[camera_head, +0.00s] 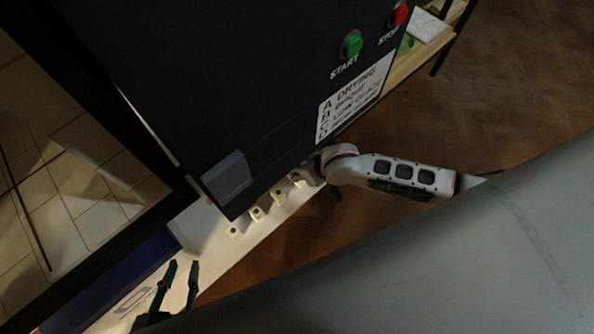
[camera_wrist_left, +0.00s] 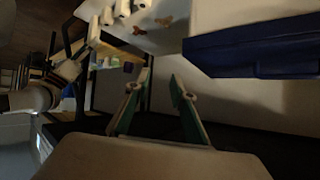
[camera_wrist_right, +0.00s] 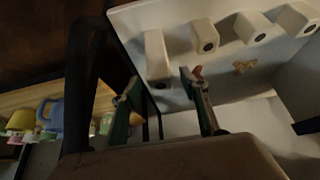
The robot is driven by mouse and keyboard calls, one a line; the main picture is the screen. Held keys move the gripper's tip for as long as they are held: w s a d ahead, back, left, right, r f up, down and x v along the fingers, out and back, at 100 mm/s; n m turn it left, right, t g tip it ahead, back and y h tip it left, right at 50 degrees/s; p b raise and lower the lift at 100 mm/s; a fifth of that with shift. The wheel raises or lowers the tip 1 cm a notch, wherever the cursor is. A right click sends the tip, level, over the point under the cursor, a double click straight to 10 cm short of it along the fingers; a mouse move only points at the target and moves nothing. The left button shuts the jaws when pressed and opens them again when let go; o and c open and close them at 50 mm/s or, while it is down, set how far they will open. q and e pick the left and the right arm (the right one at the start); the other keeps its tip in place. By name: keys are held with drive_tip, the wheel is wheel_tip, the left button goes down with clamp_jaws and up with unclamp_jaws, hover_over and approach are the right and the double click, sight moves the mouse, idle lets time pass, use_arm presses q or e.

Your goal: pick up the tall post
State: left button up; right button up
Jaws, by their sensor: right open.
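Several white posts, each with a dark hole in its end, stand in a row on a white panel. In the right wrist view the leftmost, longest-looking one (camera_wrist_right: 157,55) appears to be the tall post. It seems to be the post at the row's right end in the head view (camera_head: 298,180). My right gripper (camera_wrist_right: 160,80) is open, its fingers either side of the tall post's lower end in that view; contact cannot be told. In the head view its fingers are mostly hidden. My left gripper (camera_head: 183,265) is open and empty, low in the head view; it also shows in the left wrist view (camera_wrist_left: 160,78).
A black cabinet with a green START button (camera_head: 351,45) and a red STOP button (camera_head: 398,14) overhangs the row. The other posts (camera_wrist_right: 203,36) stand close beside the tall one. A blue block (camera_wrist_left: 250,50) lies near the left gripper. A wooden shelf holds a blue jug (camera_wrist_right: 50,117).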

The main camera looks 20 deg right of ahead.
drive_tip(key=shift+w+a+f+b, duration=0.1)
drive_tip(key=shift+f+b, duration=0.1)
drive_tip(key=shift+f, duration=0.3)
drive_tip(key=shift+w+a+f+b, duration=0.1)
drive_tip(key=shift+f+b, duration=0.1)
drive_tip(key=shift+f, duration=0.25)
use_arm(q)
drive_tip(key=shift+w+d+r+h, duration=0.15)
drive_tip(key=shift+w+d+r, duration=0.05)
drive_tip(key=shift+d+r, duration=0.25)
drive_tip(key=shift+w+d+r+h, duration=0.15)
drive_tip(key=shift+d+r, duration=0.2)
drive_tip(key=shift+d, duration=0.2)
use_arm(e)
clamp_jaws()
use_arm(q)
drive_tip(key=shift+r, duration=0.1)
